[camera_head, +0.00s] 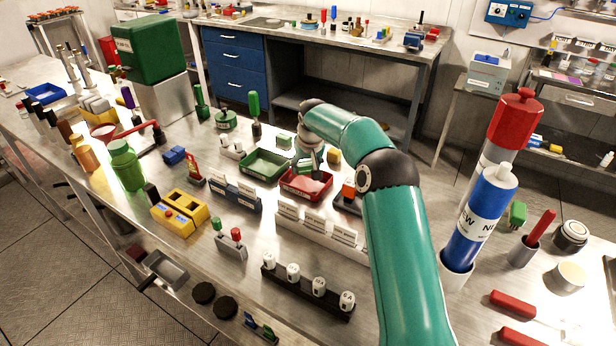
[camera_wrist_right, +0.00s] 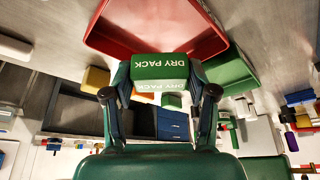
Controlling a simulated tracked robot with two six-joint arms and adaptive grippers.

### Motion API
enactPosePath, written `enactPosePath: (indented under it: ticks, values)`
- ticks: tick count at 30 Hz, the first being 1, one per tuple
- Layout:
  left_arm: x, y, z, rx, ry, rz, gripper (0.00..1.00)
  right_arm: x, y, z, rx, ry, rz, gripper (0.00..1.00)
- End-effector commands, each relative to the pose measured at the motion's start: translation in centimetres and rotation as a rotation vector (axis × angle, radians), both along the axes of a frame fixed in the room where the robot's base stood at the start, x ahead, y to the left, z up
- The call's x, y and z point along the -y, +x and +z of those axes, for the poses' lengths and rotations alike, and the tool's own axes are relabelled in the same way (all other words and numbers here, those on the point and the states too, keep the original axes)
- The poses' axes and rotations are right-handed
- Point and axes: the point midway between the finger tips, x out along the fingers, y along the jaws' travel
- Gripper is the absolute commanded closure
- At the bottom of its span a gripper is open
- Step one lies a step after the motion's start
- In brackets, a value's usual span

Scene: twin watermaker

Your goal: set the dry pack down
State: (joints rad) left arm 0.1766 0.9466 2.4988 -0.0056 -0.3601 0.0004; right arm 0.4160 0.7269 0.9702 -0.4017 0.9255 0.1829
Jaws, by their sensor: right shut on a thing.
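The dry pack (camera_wrist_right: 160,67) is a small green block with white lettering. In the right wrist view it sits between the two fingers of my right gripper (camera_wrist_right: 161,76), which is shut on it. In the head view my right gripper (camera_head: 312,163) is over or beside the red tray (camera_head: 304,197), and the arm and gripper largely hide the pack. The red tray also shows in the right wrist view (camera_wrist_right: 120,43), just beyond the pack. Whether the pack touches the tray I cannot tell. My left gripper is not in view.
A green tray (camera_head: 262,174) stands left of the red one. Labelled white blocks (camera_head: 316,228) and a blue rack (camera_head: 236,194) stand in front. A tall blue cylinder (camera_head: 480,215) is to the right. The bench is crowded, with small bare gaps.

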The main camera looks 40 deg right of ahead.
Motion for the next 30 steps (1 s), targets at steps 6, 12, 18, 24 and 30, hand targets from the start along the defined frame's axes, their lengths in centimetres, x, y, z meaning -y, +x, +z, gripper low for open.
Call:
enactPosePath:
  ticks: [6, 12, 18, 24, 30]
  values:
    - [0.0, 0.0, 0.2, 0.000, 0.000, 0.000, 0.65, 0.0, -0.1, -2.5, -0.003, 0.001, 0.000, 0.77]
    - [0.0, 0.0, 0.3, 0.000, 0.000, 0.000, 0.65, 0.0, -0.1, -4.3, 0.000, 0.000, -0.001, 0.77]
    - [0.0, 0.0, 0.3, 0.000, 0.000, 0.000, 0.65, 0.0, 0.0, -4.3, 0.001, 0.000, -0.001, 0.77]
    - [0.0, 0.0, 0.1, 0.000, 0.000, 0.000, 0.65, 0.0, -0.1, -4.5, 0.000, 0.000, -0.001, 0.33]
    - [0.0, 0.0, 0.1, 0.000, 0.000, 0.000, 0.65, 0.0, -0.1, -4.5, 0.000, 0.000, -0.001, 0.18]
